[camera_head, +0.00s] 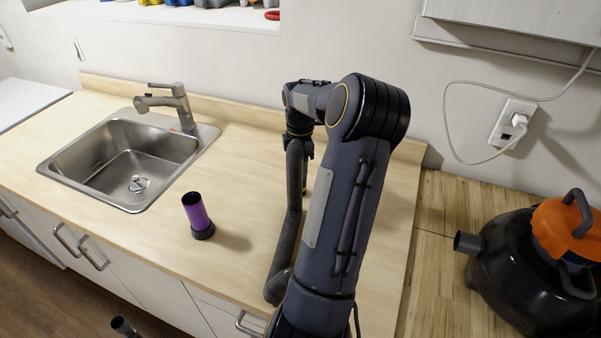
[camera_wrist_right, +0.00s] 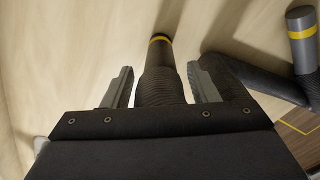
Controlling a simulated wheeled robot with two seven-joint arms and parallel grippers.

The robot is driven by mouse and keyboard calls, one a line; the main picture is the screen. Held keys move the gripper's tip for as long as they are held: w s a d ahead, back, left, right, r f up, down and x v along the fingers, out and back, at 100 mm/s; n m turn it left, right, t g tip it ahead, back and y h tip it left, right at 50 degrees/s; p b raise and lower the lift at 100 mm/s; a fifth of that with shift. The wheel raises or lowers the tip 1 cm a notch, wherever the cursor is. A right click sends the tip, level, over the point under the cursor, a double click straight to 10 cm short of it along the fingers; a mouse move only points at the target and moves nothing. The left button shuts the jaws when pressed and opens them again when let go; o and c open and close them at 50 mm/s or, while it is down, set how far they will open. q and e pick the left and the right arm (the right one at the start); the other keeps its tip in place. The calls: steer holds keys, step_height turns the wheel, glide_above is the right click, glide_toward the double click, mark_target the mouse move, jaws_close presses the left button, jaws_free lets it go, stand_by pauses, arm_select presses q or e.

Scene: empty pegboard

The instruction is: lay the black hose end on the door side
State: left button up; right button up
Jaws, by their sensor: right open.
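The black hose (camera_head: 291,220) runs along the counter beside my right arm in the head view. In the right wrist view, a ribbed black hose end (camera_wrist_right: 162,88) with a yellow band lies between the two fingers of my right gripper (camera_wrist_right: 163,80). The fingers are open, with gaps on both sides of the hose. The hose tip points away from the gripper over the pale wood counter. In the head view, my right arm hides most of this gripper and the hose end. My left gripper is not in view. I cannot tell which side is the door side.
A grey tube (camera_wrist_right: 303,45) with a yellow band stands at right in the wrist view. A purple tube with a black base (camera_head: 198,215) stands on the counter (camera_head: 245,180) near the sink (camera_head: 130,160). An orange and black vacuum (camera_head: 540,260) sits at right.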

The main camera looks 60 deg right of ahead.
step_height(320, 180, up, 9)
steer(key=shift+f+b, duration=0.1)
steer(key=shift+b, duration=0.35)
steer(key=w+a+r+m+t, duration=0.1)
steer(key=w+a+r+m, duration=0.1)
steer(key=a, duration=1)
steer(key=w+a+r+m+t, duration=0.1)
steer(key=w+a+r+t, duration=0.15)
steer(key=a, duration=0.85)
steer(key=s+a+f+m+t+y, duration=0.1)
steer(key=s+a+f+m+y, duration=0.1)
steer(key=a, duration=0.7)
steer(key=s+a+f+m+t+y, duration=0.1)
steer(key=s+a+f+m, duration=0.3)
steer(key=s+a, duration=0.3)
steer(key=a+f, duration=0.1)
steer(key=a, duration=0.1)
steer(key=shift+a+m+y, duration=0.3)
steer(key=shift+a+y, duration=0.05)
steer(key=shift+y, duration=0.05)
steer(key=shift+s, duration=0.1)
